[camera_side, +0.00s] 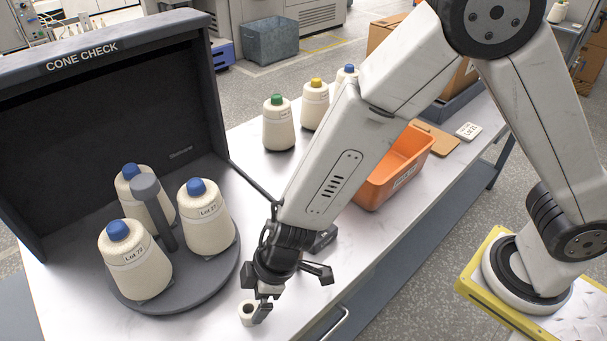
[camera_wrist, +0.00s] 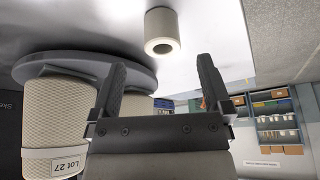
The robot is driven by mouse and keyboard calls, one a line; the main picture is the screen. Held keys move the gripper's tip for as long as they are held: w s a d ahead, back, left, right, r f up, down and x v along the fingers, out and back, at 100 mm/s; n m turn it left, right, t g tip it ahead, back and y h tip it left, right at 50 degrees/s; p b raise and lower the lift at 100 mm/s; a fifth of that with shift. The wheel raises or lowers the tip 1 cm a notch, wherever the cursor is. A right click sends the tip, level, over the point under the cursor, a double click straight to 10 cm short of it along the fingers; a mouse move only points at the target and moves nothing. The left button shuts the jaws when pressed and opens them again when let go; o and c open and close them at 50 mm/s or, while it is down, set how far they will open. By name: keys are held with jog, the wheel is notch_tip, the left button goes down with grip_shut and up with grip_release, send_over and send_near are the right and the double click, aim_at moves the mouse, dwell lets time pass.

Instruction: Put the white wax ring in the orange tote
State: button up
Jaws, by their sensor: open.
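The white wax ring (camera_side: 246,313) is a short, off-white hollow cylinder on the white table near its front edge. In the wrist view the ring (camera_wrist: 162,32) lies ahead of the fingertips, roughly in line with the gap between them, with its dark hole showing. My gripper (camera_side: 293,296) is open and low over the table, just right of the ring in the side view. In the wrist view my gripper (camera_wrist: 161,70) has both fingers spread with nothing between them. The orange tote (camera_side: 400,180) stands farther back on the table, partly hidden behind my arm; its inside looks empty where visible.
A grey round turntable (camera_side: 215,283) with a post and several blue-topped cones stands left, before the dark Cone Check booth (camera_side: 100,110). More cones (camera_side: 279,128) stand at the back. A clipboard (camera_side: 440,138) and a white card (camera_side: 467,131) lie beyond the tote.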

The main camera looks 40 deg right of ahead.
aim_at(249, 310)
jog(key=shift+a+f, duration=0.1)
jog(key=shift+f, duration=0.25)
jog(key=shift+x, duration=2.45)
jog(key=shift+s, duration=0.1)
grip_shut()
jog(key=shift+r, duration=0.3)
jog(key=shift+r, duration=1.25)
jog(key=s+d+r, duration=0.8)
jog(key=s+r, duration=0.2)
jog(key=s, duration=0.1)
